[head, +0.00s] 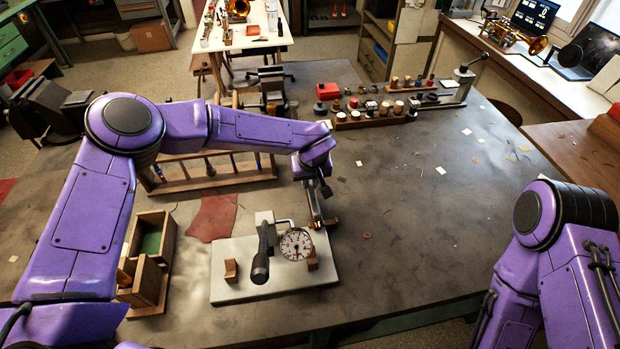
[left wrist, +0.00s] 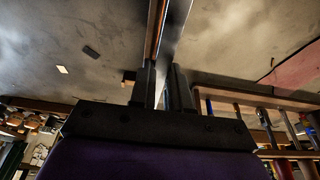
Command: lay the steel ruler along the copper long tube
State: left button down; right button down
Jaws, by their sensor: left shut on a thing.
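My left gripper (head: 322,220) is low over the bench, beside the right edge of a pale plate that bears a dial gauge. In the left wrist view my left gripper (left wrist: 163,82) is shut on a long, thin, shiny steel strip (left wrist: 178,30), which looks like the steel ruler seen nearly end-on. A copper-coloured line runs along the strip; I cannot tell if it is the copper long tube or a reflection. A small copper-coloured bit also shows at the fingertips in the head view. The tube is not clearly visible elsewhere. My right gripper is out of view.
The pale plate (head: 228,287) carries the dial gauge (head: 296,243), a black handle (head: 261,262) and wooden blocks. A wooden box (head: 152,238) stands left of it, near a red cloth (head: 213,218). A wooden rack (head: 200,182) lies behind. The bench to the right is mostly clear.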

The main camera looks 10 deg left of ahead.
pick_arm(q)
jog(key=shift+f, duration=0.4)
dwell(1.4)
jog(key=shift+r, duration=3.55)
jog(key=shift+r, duration=0.1)
